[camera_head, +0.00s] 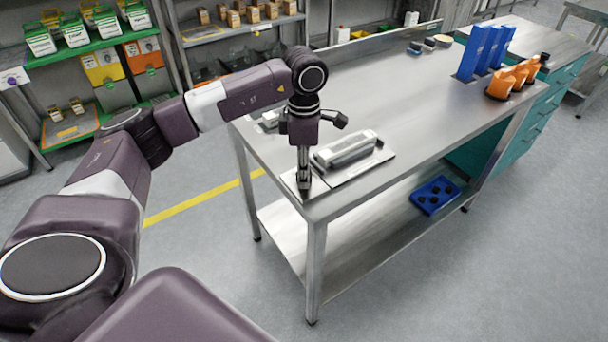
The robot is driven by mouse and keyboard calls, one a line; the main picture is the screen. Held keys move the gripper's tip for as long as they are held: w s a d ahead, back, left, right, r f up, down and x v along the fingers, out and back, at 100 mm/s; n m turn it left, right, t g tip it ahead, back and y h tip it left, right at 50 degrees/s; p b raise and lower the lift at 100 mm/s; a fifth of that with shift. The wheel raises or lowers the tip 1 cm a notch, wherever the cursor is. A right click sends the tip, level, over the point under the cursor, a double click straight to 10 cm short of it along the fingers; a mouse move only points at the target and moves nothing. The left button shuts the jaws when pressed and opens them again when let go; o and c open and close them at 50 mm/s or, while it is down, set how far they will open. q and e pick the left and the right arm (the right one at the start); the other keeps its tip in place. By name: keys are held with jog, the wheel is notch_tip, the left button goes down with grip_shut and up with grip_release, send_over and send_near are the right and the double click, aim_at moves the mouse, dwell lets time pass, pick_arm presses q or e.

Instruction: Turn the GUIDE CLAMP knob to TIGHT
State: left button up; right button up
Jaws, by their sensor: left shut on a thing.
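My left gripper (304,172) points straight down at the near left corner of the metal workbench (420,100). It is shut on a small dark knob low over a thin flat plate (362,169). The fingers hide most of the knob, and no GUIDE CLAMP or TIGHT lettering can be read, so its setting cannot be told. A light grey, long blocky fixture (345,149) lies on the plate, just right of the gripper. My right gripper is not in view.
Blue upright bins (480,52) and orange holders (512,80) stand at the bench's far right. A blue tray (435,195) lies on the lower shelf. Shelves with boxes (75,36) stand at the back left. The bench middle is clear.

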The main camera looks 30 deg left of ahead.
pick_arm(q)
jog(key=shift+m+b, duration=0.35)
jog(key=shift+m, duration=0.55)
jog(key=shift+o, duration=0.2)
jog(key=o, duration=1.1)
jog(key=shift+r, duration=0.15)
notch_tip(320, 180, up, 12)
jog(key=shift+f, duration=0.1)
